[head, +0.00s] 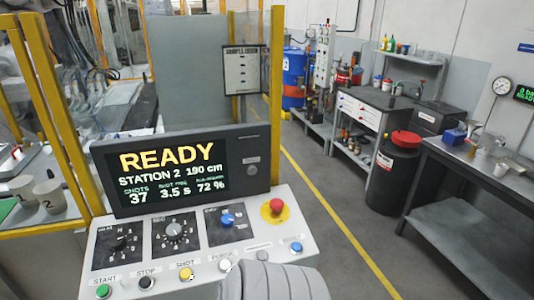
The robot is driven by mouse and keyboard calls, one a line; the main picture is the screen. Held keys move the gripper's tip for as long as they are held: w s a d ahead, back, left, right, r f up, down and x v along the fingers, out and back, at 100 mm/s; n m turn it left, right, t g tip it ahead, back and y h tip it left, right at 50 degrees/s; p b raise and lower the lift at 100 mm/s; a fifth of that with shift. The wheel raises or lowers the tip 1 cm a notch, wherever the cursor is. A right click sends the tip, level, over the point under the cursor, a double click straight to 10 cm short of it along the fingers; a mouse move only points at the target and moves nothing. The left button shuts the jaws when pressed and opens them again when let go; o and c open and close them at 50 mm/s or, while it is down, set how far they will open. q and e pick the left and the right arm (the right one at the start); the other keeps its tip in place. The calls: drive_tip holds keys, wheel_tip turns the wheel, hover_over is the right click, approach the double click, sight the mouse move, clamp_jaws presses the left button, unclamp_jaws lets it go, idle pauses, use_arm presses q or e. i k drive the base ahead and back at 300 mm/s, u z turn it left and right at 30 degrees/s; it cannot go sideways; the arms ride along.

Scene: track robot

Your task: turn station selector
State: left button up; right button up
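A sloping white control console (205,258) stands in front of me. It carries three dark panels with rotary controls: a left black knob (121,243), a middle grey dial (176,232) and a right blue knob (228,220). Their labels are too small to read surely, so I cannot tell which one is the station selector. The screen (175,172) above reads READY, STATION 2. Neither of my grippers can be made out. A grey ribbed shape at the bottom edge, perhaps part of me, covers some of the console's front.
A red emergency button (277,206) on yellow sits at the console's right. Green START (103,291), black STOP (146,282), yellow SHOT (186,273) and blue (295,247) buttons line its front. Yellow posts (92,110) rise behind.

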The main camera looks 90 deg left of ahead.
sight(117, 242)
drive_tip(key=i, duration=0.55)
drive_tip(key=u, duration=3.1)
